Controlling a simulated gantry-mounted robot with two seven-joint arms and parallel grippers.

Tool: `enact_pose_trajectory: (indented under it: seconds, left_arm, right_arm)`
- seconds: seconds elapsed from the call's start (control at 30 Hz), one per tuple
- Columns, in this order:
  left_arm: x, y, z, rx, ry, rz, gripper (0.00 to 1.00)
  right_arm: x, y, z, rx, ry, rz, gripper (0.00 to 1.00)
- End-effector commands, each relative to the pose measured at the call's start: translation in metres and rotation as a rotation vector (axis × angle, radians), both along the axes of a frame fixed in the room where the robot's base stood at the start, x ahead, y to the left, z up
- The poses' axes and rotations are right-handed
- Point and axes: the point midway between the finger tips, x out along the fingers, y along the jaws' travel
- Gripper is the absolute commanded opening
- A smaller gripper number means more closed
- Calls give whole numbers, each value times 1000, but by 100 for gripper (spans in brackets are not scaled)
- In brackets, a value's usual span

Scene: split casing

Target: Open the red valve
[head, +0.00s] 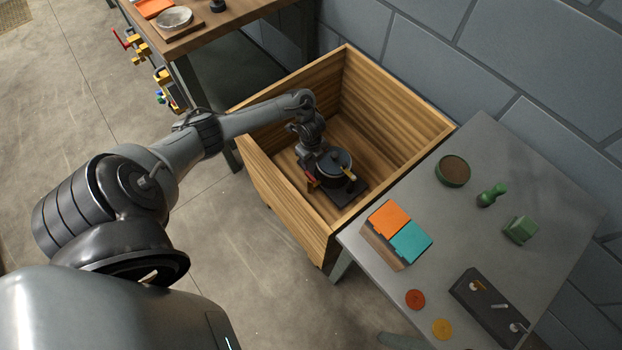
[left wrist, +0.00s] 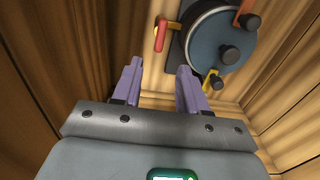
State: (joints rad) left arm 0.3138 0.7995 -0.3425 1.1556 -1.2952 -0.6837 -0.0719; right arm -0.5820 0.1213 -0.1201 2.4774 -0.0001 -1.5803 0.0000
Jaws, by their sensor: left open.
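A dark round casing with a blue-grey lid (head: 338,160) sits in the wooden box; it also shows at the top of the left wrist view (left wrist: 218,42). A red handle (left wrist: 160,35) stands at its left side in the left wrist view; red shows small beside my gripper in the head view (head: 311,186). An orange lever and a yellow lever (left wrist: 214,80) with dark knobs are on the casing. My left gripper (left wrist: 160,66) is open inside the box, its fingers pointing toward the red handle with a gap, nothing between them. My right gripper is out of view.
The box walls (head: 395,80) stand close around my left arm. A grey table (head: 530,180) at the right holds coloured blocks, green pieces and discs. A wooden table (head: 235,25) at the upper left has red and yellow fittings (head: 135,42) on its side.

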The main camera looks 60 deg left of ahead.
Motion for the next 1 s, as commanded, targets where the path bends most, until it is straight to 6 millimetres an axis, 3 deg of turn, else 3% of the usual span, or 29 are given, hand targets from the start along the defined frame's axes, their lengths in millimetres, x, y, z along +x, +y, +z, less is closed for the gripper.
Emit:
enact_pose_trajectory:
  seconds: [0.27,0.7,1.0]
  left_arm:
    - [0,0,-29,0,1,1,43]
    - [0,0,-97,0,0,1,43]
    - [0,0,-112,0,-1,0,43]
  right_arm:
    - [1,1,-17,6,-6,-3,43]
    - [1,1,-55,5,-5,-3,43]
    - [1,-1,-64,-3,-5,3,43]
